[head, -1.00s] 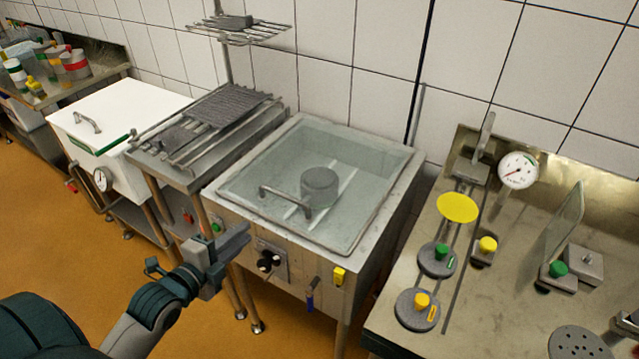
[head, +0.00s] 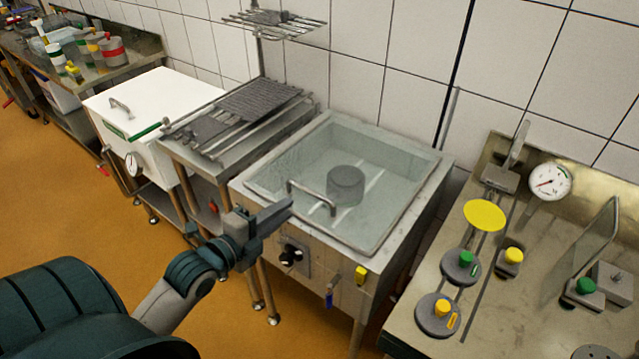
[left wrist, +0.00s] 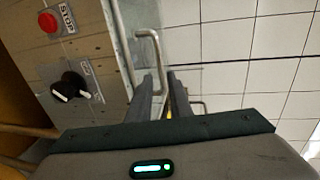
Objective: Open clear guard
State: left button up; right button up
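The clear guard (head: 405,172) lies flat over the steel basin unit, and a dark round block (head: 345,186) shows through it. Its bar handle (head: 311,194) is on the near edge and also shows in the left wrist view (left wrist: 151,36). My left gripper (head: 287,207) is just in front of the handle's left end. In the left wrist view its two fingers (left wrist: 160,82) are apart, with the handle beyond and partly between their tips. I see no grip on it. My right gripper is not in view.
Below the guard, the front panel carries black knobs (head: 291,255), a yellow tag (head: 361,275) and a red stop button (left wrist: 48,22). A rack (head: 262,100) stands left. The right steel table (head: 415,325) holds a gauge (head: 549,182) and coloured-knob discs.

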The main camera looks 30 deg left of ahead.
pick_arm(q)
jog(key=p, duration=0.4)
send_near(319, 185)
jog(key=w+d, duration=0.1)
jog(key=w, duration=0.1)
jog(key=w+d+r, duration=0.1)
jog(key=w, duration=0.3)
jog(key=shift+w+d+r, duration=0.25)
jog(key=shift+d+r, duration=0.15)
jog(key=shift+c, duration=0.4)
grip_shut()
